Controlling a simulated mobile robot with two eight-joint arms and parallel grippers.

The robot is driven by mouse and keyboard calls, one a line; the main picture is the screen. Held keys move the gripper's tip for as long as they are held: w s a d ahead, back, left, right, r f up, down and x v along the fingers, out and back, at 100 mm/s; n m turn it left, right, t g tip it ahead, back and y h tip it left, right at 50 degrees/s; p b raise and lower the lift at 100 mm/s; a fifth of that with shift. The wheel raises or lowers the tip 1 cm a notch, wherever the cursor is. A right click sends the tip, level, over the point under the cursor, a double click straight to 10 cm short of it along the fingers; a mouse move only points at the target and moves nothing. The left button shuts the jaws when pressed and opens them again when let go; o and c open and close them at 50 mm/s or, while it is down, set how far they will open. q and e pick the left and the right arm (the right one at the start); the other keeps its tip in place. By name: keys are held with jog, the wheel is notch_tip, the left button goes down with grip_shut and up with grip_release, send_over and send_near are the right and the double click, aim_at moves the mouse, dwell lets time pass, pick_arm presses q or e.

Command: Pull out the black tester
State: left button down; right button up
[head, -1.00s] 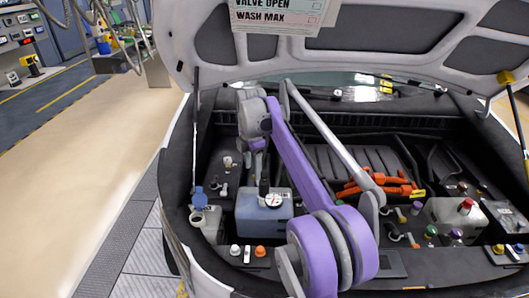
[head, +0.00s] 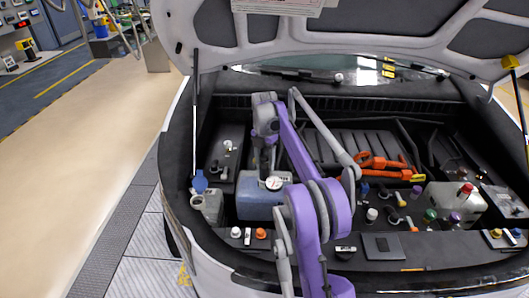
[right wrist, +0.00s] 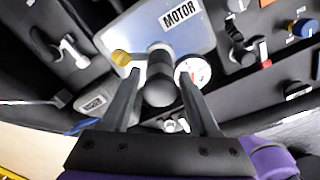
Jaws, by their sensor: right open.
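The black tester (right wrist: 159,78) has a dark rounded bulb and stands at the blue-grey tank marked MOTOR (right wrist: 205,22). A white round dial (right wrist: 193,71) sits beside it. In the head view the dial (head: 273,183) shows on top of the blue tank (head: 256,207), and my gripper and arm mostly hide the tester's bulb. My right gripper (right wrist: 162,80) is open, with one finger on each side of the bulb; whether either finger touches it I cannot tell. It also shows in the head view (head: 264,158), just above the tank. My left gripper is not in view.
A small tank with a blue cap (head: 199,183) stands left of the blue tank. Orange parts (head: 383,163) and a grey tank with a red cap (head: 458,202) lie to the right. The raised hood (head: 350,25) overhangs the bay. Floor at left is clear.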

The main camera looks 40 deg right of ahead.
jog(key=shift+f, duration=0.65)
grip_shut()
jog(key=shift+c, duration=2.3)
grip_release()
jog(key=c, duration=0.4)
jog(key=shift+o, duration=0.2)
jog(key=shift+n, duration=1.6)
